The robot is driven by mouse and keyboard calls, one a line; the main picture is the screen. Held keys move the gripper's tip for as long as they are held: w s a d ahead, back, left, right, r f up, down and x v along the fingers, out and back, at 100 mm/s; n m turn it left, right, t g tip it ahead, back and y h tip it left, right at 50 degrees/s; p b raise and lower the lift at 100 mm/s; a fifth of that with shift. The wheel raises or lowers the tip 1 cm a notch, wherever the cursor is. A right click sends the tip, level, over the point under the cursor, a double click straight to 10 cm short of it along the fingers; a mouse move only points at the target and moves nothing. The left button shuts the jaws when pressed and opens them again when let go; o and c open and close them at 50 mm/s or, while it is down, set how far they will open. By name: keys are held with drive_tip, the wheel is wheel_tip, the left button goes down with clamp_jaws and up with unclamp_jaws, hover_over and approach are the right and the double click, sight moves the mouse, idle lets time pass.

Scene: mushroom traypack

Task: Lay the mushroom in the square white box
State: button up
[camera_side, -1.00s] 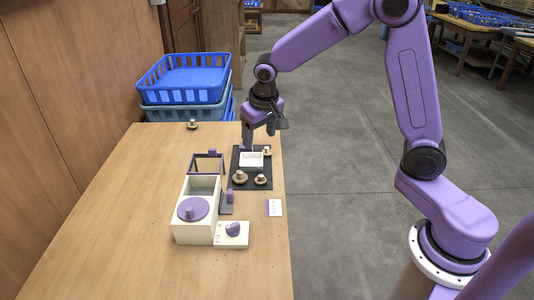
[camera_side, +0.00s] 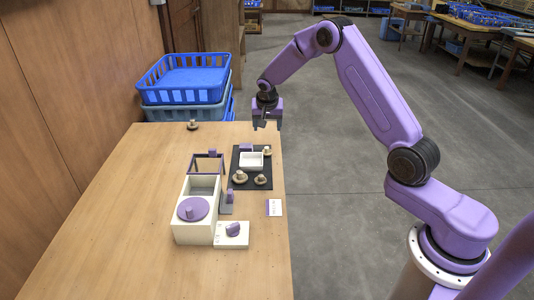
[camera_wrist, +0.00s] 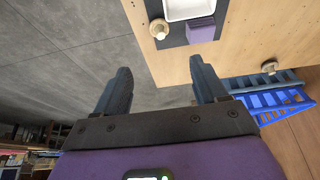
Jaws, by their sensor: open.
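The small square white box (camera_side: 251,166) stands on the dark mat, and no mushroom shows inside it in the side view. Its near part shows at the top of the wrist view (camera_wrist: 188,12). The wrist view shows the one beside the box (camera_wrist: 159,29) and the far one (camera_wrist: 270,67).
A purple block (camera_side: 246,148) lies behind the box. Blue crates (camera_side: 185,80) are beyond the table. The left table is clear.

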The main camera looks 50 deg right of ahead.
sight(267, 148)
drive_tip(key=x, duration=1.3)
drive_tip(key=shift+f, duration=0.35)
drive_tip(key=c, duration=0.9)
